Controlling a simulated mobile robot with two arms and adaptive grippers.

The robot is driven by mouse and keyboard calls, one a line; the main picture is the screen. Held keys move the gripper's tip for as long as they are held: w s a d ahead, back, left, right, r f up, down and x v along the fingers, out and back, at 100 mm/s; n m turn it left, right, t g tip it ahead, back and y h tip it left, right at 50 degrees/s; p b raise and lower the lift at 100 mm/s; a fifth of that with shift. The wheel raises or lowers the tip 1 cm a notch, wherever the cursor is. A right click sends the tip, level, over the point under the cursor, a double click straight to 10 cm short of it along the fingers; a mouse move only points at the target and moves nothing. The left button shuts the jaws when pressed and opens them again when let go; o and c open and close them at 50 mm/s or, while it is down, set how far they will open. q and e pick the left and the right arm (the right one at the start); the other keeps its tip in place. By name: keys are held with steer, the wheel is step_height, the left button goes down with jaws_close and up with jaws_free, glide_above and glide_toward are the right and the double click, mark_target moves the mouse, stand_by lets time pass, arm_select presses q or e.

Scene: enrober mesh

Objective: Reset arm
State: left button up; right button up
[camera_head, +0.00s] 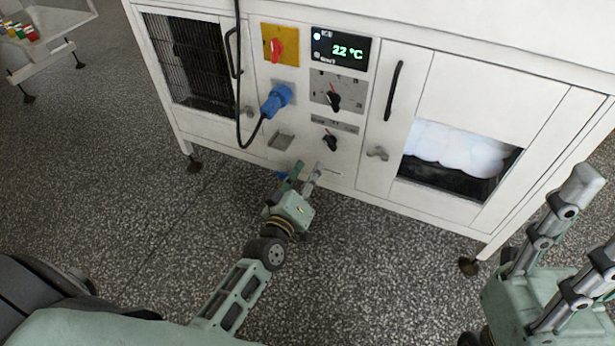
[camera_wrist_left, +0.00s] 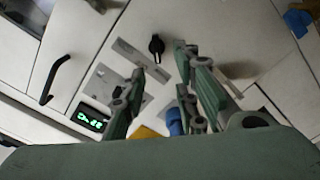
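My left gripper (camera_head: 305,176) is in front of the lower control panel of the white machine (camera_head: 350,200), below a black knob (camera_head: 331,141). In the left wrist view its fingers (camera_wrist_left: 160,95) stand apart with nothing between them, so it is open. A black knob (camera_wrist_left: 156,45) shows beyond the fingertips. I cannot tell whether a fingertip touches the panel. My right gripper (camera_head: 598,220) is at the right edge, with its fingers apart and empty. Part of it is cut off by the frame.
A white table (camera_head: 50,55) stands far left. The speckled floor (camera_head: 110,180) is clear.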

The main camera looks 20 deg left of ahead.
arm_select(q)
steer(key=shift+s, duration=0.75)
